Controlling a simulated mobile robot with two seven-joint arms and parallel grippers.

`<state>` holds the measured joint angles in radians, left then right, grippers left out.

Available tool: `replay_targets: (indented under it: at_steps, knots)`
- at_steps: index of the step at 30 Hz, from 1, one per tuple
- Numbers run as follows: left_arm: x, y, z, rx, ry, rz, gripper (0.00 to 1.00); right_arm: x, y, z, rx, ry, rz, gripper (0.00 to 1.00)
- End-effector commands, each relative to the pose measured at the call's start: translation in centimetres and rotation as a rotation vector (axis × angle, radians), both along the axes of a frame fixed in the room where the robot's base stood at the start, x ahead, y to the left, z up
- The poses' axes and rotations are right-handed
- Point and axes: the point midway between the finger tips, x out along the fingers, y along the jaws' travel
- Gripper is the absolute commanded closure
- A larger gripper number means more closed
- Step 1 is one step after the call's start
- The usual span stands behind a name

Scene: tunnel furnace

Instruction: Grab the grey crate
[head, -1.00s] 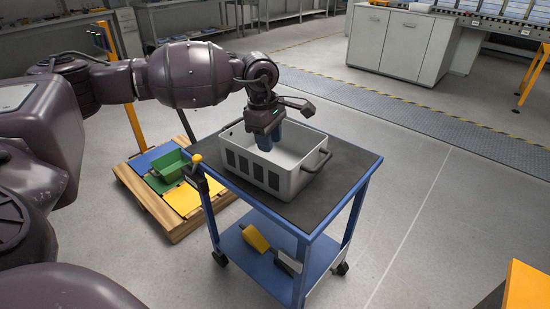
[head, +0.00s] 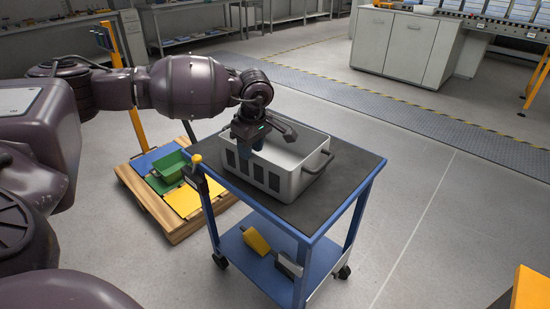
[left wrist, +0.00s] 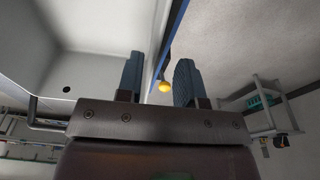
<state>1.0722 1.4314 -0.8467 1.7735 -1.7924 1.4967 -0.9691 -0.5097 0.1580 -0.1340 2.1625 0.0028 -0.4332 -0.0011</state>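The grey crate (head: 292,184) stands upright on the dark top of a blue cart (head: 345,172), with slots along its near side and a dark bar handle at its right end. My left gripper (head: 247,143) is over the crate's left end, fingers pointing down. In the left wrist view the two blue fingers (left wrist: 158,85) are spread apart, with the pale crate wall (left wrist: 147,30) running toward the gap between them. One finger is on the crate's inner side, the other outside it. I cannot tell whether they touch the wall. My right gripper is out of view.
A yellow knob (head: 197,159) sticks up at the cart's left corner, close to the gripper. A wooden pallet (head: 150,205) with a green bin (head: 171,165) is left of the cart. Yellow and grey items lie on the lower shelf.

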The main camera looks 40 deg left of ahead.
Motion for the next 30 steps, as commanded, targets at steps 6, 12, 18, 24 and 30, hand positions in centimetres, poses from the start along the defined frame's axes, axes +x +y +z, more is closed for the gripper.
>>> replay_targets:
  at_steps: [6, 12, 18, 24, 30]
  knots:
    - [0.5, 0.7, -3.4, 0.0, 0.01, 0.0, 0.66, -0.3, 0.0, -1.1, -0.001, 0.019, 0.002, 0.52]
    - [0.5, 0.9, -4.5, 0.0, 0.004, 0.001, 0.66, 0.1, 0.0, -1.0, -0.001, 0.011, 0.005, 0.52]
    - [0.5, 0.9, -4.3, 0.0, 0.002, 0.0, 0.72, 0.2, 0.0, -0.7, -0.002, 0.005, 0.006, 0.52]
    - [0.5, 0.9, -4.3, -0.001, 0.002, 0.0, 1.0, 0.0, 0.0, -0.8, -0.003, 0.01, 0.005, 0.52]
    - [0.5, 0.9, -4.3, -0.001, 0.002, 0.0, 1.0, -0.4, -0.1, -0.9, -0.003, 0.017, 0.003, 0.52]
